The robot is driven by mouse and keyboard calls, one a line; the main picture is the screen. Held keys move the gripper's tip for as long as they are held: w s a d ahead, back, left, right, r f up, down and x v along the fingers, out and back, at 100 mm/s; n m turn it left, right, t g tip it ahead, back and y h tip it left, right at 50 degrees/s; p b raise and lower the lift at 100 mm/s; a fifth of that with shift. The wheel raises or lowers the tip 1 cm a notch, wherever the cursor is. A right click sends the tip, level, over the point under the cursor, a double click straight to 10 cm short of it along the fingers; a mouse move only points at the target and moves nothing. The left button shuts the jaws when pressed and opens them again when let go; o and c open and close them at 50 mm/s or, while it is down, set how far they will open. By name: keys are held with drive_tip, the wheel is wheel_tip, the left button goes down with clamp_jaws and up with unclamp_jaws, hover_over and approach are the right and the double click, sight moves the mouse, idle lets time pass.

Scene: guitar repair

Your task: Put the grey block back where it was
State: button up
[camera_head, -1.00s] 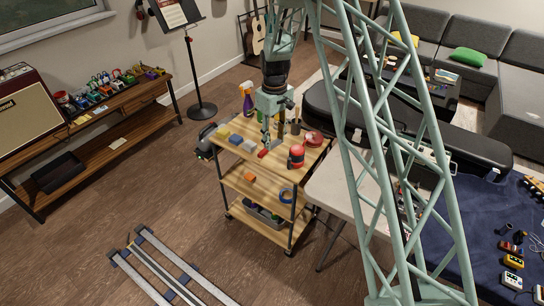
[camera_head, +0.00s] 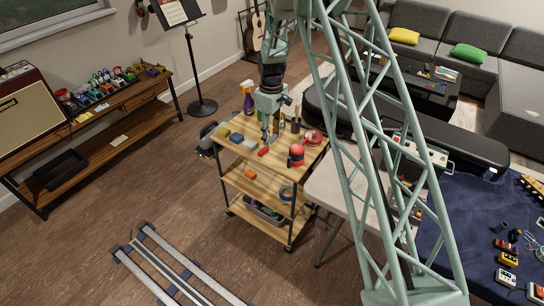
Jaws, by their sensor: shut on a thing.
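A small pale grey block (camera_head: 250,145) appears in the row of blocks on the top shelf of the wooden cart (camera_head: 284,151), between a blue block (camera_head: 236,138) and a red block (camera_head: 264,151). My gripper (camera_head: 267,139) points down over the top shelf, just behind the red block and to the right of the pale grey block. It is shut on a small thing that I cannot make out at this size. I cannot tell whether its tips touch the shelf.
A yellow block (camera_head: 224,133) ends the row on the left. A red container (camera_head: 296,155) and a red roll (camera_head: 313,137) stand to the right. A purple spray bottle (camera_head: 248,98) stands behind. An orange block (camera_head: 249,174) lies on the middle shelf.

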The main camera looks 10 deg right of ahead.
hover_over(272, 157)
drive_tip(key=shift+a+f, duration=0.1)
drive_tip(key=shift+f, duration=3)
drive_tip(key=shift+f, duration=1.8)
drive_tip(key=shift+f, duration=0.2)
drive_tip(key=o, duration=0.9)
drive_tip(key=shift+o, duration=0.2)
drive_tip(key=shift+r, duration=0.25)
drive_tip(key=shift+r, duration=5.95)
